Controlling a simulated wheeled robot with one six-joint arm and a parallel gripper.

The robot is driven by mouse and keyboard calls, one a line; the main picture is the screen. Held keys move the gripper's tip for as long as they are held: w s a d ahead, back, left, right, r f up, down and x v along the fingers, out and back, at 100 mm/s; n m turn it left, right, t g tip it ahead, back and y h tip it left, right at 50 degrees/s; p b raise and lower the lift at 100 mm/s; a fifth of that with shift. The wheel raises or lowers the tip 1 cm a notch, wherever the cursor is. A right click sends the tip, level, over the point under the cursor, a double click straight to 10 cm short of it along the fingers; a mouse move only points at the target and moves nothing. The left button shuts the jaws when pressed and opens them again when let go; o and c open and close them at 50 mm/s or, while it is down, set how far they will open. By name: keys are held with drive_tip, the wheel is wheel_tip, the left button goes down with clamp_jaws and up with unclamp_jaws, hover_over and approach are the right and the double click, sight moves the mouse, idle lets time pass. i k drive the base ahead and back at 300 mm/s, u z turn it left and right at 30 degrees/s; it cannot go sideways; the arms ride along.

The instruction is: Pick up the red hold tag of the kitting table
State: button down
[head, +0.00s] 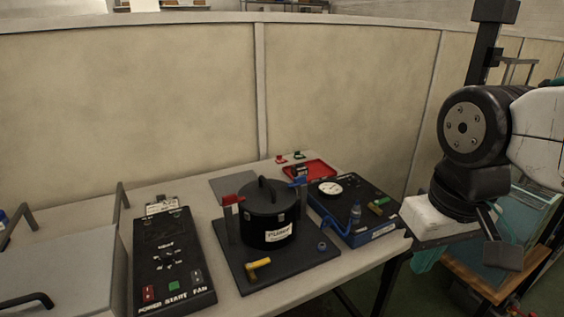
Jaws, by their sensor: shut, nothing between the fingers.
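A small red piece (281,159), which looks like the red hold tag, sits at the far back edge of the kitting table (205,208). A similar small green piece (298,155) is just to its right. Both are too small to read. My gripper (495,235) is at the right of the view, beyond the table's right end, well apart from the red piece. It is shut and empty.
A red tray (311,170) lies in front of the tags. A pale wall panel (345,90) stands behind.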

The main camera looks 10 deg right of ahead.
sight(280, 160)
drive_tip(key=z, duration=2.15)
drive_tip(key=i, duration=1.1)
drive_tip(key=u, duration=2.7)
drive_tip(key=i, duration=0.5)
drive_tip(key=z, duration=0.05)
